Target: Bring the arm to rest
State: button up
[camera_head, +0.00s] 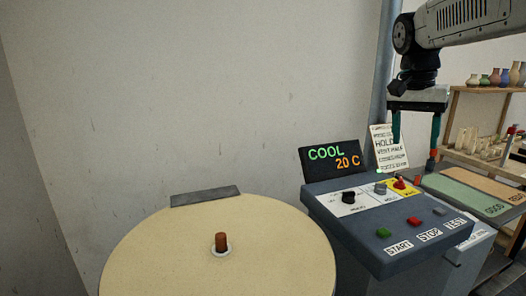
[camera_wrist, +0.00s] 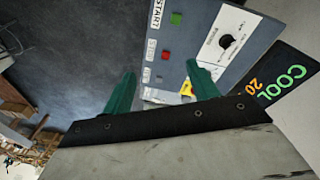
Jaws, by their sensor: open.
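My gripper (camera_head: 415,158) hangs from my arm at the upper right of the head view, fingers pointing down. It is above the right rear part of the grey control panel (camera_head: 372,252). The fingers are wide apart and I see nothing held between them. In the wrist view the two green fingers of my gripper (camera_wrist: 161,75) are spread, with the control panel (camera_wrist: 205,42) beyond them. The panel has START, STOP and TEST labels, a green button (camera_head: 383,232), a red button (camera_head: 414,221) and a black knob (camera_head: 348,196).
A display (camera_head: 334,158) reads COOL 20 C. A note card (camera_head: 388,148) stands behind the panel near the fingers. A round cream table (camera_head: 150,255) with a brown peg (camera_head: 221,241) is at left. A wooden shelf (camera_head: 480,90) with vases and sorting mats (camera_head: 470,190) are at right.

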jog(key=s+a+f+n, duration=0.2)
jog(key=s+f, duration=0.3)
jog(key=s, duration=0.4)
jog(key=s+a+f+n+y, duration=0.1)
jog(key=s+f+n, duration=0.3)
jog(key=s, duration=0.6)
jog(key=s+a+f+n+t, duration=0.1)
jog(key=s+a+f+n, duration=0.1)
jog(key=s+f, duration=0.4)
jog(key=s+a, duration=0.1)
jog(key=s, duration=0.2)
jog(key=shift+s+a+n+y, duration=0.3)
jog(key=shift+s+n+y, duration=0.1)
